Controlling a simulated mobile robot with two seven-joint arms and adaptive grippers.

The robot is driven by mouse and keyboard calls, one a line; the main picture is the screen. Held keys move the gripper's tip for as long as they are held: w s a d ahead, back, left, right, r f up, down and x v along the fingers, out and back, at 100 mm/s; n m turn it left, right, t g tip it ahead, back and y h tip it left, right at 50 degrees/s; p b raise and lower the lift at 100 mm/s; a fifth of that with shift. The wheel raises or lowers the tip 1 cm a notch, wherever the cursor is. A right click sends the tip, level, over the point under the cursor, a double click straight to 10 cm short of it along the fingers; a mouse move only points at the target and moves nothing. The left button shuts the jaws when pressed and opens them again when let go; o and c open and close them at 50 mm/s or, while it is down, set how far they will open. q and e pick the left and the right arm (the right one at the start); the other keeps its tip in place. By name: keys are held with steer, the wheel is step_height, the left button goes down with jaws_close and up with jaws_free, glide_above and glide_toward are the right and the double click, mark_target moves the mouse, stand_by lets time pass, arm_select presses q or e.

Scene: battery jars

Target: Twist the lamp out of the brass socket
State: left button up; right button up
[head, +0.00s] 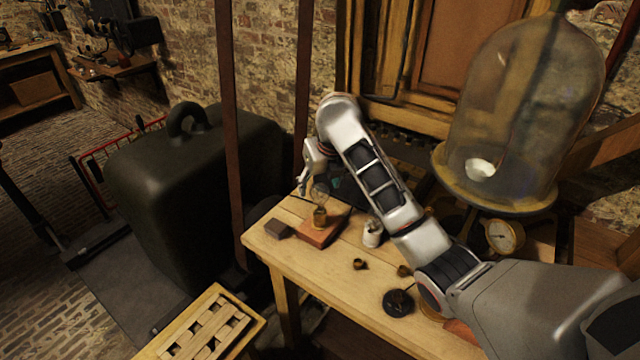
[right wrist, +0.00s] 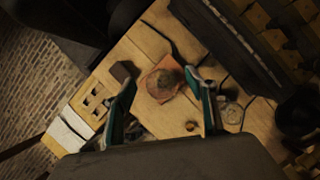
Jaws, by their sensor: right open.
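In the head view a clear glass lamp (head: 320,193) stands upright in the brass socket (head: 320,217). The socket sits on a reddish wooden block (head: 322,234) near the far left end of the workbench. My right gripper (head: 306,180) is just behind and left of the lamp, partly hidden by its own arm. In the right wrist view my right gripper (right wrist: 164,100) is open with nothing between its teal-padded fingers. The lamp and socket (right wrist: 168,78) show from above, dim and blurred, ahead of the gap between the fingertips. My left gripper is not in view.
A dark small block (head: 279,229) lies left of the socket's block. A white jar (head: 372,233), small brass pieces (head: 360,264) and a black round part (head: 398,302) stand to the right on the bench. A large glass bell jar (head: 525,115) stands at the back right.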

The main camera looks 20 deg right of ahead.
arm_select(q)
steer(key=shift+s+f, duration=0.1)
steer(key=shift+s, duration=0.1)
arm_select(e)
steer(key=c, duration=1.2)
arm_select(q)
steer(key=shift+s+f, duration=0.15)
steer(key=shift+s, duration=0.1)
arm_select(e)
steer(key=shift+c, duration=0.7)
steer(key=shift+d+n+y, duration=0.15)
steer(key=shift+n+y, duration=0.15)
steer(key=shift+n, duration=0.7)
steer(key=shift+n+y, duration=0.5)
steer(key=shift+n, duration=0.7)
steer(key=shift+n+g+y, duration=0.4)
steer(key=shift+n+g, duration=0.1)
steer(key=shift+n, duration=0.5)
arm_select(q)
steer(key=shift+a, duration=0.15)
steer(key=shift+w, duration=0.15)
